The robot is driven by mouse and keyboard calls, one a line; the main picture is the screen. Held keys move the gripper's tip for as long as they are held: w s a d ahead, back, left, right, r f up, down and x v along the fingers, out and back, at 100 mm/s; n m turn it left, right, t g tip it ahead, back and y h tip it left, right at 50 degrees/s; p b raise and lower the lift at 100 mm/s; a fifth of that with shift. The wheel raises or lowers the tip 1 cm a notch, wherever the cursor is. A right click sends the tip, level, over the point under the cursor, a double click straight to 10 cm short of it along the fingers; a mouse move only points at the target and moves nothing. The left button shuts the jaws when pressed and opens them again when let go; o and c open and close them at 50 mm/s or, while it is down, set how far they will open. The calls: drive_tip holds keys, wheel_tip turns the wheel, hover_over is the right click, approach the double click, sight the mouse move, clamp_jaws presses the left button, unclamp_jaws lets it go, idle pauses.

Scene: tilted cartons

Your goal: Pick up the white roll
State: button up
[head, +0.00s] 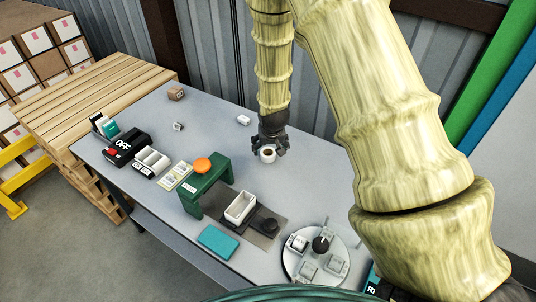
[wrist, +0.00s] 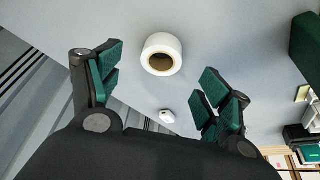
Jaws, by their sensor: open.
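The white roll (head: 268,155) stands on the grey table just below my gripper in the head view. In the wrist view the white roll (wrist: 163,53) shows its round end and brown core, between and a little beyond the green-padded fingers. My gripper (head: 269,143) is open, with its two fingers spread apart; they also show in the wrist view (wrist: 158,88). I see no finger touching the roll. Part of the roll is hidden by the gripper in the head view.
A small white object (head: 243,120) lies behind and left of the roll; a cardboard box (head: 176,93) stands at the far left. A green stand (head: 206,188), a white bin (head: 240,207) and a round turntable (head: 290,262) are nearer. The grey table (head: 325,190) is clear around the roll.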

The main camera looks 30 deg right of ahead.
sight(268, 151)
drive_tip(key=shift+p+x, duration=0.8)
drive_tip(key=shift+x, duration=0.85)
drive_tip(key=shift+p+x, duration=0.3)
drive_tip(key=shift+x, duration=0.95)
drive_tip(key=shift+w+a, duration=0.1)
drive_tip(key=shift+r, duration=0.1)
drive_tip(key=c, duration=1.2)
